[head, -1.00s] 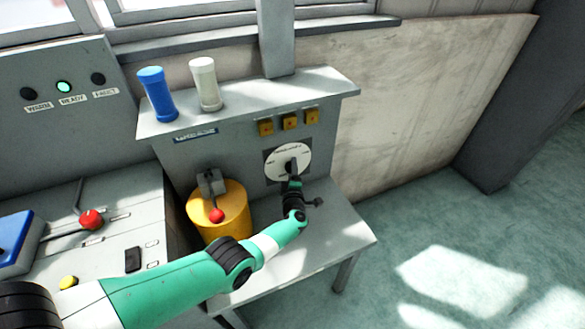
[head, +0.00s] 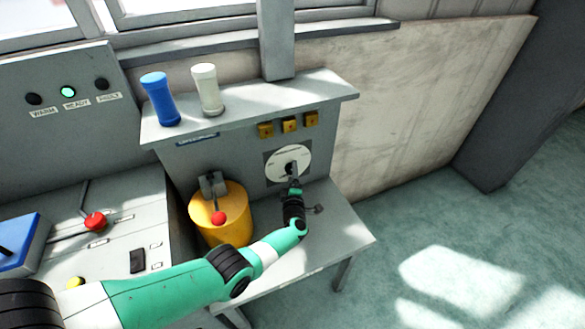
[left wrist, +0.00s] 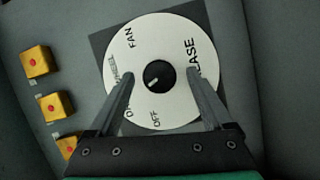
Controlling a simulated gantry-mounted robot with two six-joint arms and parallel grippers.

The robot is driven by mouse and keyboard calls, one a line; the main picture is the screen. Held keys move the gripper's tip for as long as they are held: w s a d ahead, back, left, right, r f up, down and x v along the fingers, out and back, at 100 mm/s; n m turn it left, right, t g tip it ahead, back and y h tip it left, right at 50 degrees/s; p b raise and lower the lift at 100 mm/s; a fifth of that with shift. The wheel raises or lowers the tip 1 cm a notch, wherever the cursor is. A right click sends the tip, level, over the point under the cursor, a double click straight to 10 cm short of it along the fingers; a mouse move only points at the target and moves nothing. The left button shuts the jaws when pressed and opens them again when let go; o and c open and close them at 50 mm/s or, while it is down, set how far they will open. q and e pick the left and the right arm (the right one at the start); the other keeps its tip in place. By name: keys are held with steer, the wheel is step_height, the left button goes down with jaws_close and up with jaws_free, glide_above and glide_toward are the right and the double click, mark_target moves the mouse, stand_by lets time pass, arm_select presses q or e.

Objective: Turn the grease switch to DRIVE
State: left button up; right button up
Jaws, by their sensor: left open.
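The grease switch shows as a round white dial (head: 279,170) on a dark square plate, on the grey panel at the back of the bench. In the left wrist view the dial (left wrist: 162,40) carries lettering around its rim, including FAN and OFF, partly covered by the fingers. A small black knob (left wrist: 158,75) with a pale pointer mark sits at its centre. My left gripper (head: 292,176) is in front of the dial. In the left wrist view its two fingers (left wrist: 163,78) are open, one on each side of the knob and apart from it. The right gripper is not in view.
Several yellow blocks (head: 289,124) sit above the dial; some show red buttons (left wrist: 55,108) close up. A yellow drum (head: 236,217) with a red-knobbed lever stands left of my forearm. Blue (head: 160,98) and white (head: 207,90) cylinders stand on the shelf. Floor at right is clear.

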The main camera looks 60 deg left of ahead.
arm_select(q)
steer(key=p+v, duration=0.5)
steer(key=v, duration=0.4)
steer(key=shift+d, duration=0.25)
steer(key=shift+r, duration=0.1)
